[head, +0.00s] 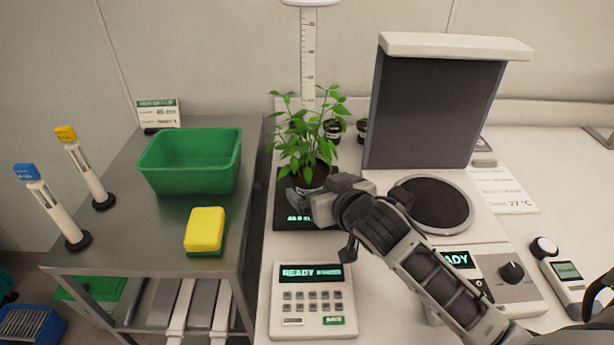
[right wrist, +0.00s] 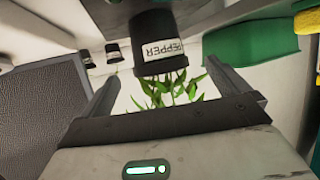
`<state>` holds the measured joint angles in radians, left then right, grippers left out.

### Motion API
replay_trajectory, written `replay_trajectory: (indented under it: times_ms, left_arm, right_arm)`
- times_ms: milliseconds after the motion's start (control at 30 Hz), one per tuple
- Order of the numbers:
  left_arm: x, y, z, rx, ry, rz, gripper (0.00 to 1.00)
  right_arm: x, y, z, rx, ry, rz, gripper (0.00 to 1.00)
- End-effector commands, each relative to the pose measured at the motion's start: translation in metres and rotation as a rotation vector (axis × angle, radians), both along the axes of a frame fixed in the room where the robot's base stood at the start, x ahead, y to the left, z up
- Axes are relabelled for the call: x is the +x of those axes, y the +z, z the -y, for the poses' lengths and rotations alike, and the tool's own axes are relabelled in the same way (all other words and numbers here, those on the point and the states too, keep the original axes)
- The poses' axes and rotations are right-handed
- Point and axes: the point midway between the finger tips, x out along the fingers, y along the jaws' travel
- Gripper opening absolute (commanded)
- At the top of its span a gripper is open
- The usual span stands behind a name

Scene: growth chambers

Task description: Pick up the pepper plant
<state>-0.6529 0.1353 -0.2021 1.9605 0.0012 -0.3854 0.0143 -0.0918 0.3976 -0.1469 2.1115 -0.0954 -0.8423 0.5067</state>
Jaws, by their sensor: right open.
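The pepper plant (head: 305,135) has green leaves and a dark pot, and stands upright on a black pad with a lit display in the head view. Its pot (right wrist: 158,45), labelled PEPPER, appears upside down in the right wrist view. My right gripper (head: 322,190) is at the near side of the pot and hides part of it. In the right wrist view its two fingers (right wrist: 168,85) are spread apart, with the pot in line with the gap between them. I cannot tell whether they touch it. My left gripper is not in view.
A ruler post (head: 308,55) rises behind the plant. Other small dark pots (head: 332,129) stand behind it. A tall dark-panelled device (head: 435,110) is at the right. A keypad unit (head: 312,302) is in front. A green bin (head: 190,175) and sponge (head: 205,229) sit on the left cart.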

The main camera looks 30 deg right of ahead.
Motion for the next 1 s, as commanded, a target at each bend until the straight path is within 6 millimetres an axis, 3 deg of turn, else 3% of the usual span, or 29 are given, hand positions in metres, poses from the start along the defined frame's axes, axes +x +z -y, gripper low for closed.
replay_trajectory:
  times_ms: [600,900,1000]
  left_arm:
    - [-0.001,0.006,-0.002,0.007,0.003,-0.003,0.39]
    - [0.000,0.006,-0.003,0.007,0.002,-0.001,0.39]
    - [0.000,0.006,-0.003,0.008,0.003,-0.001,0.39]
  right_arm:
    - [0.068,-0.019,0.006,0.000,0.000,0.001,1.00]
    - [0.072,-0.021,0.006,0.001,0.002,0.002,1.00]
    - [0.072,-0.021,0.006,0.000,0.001,0.002,0.72]
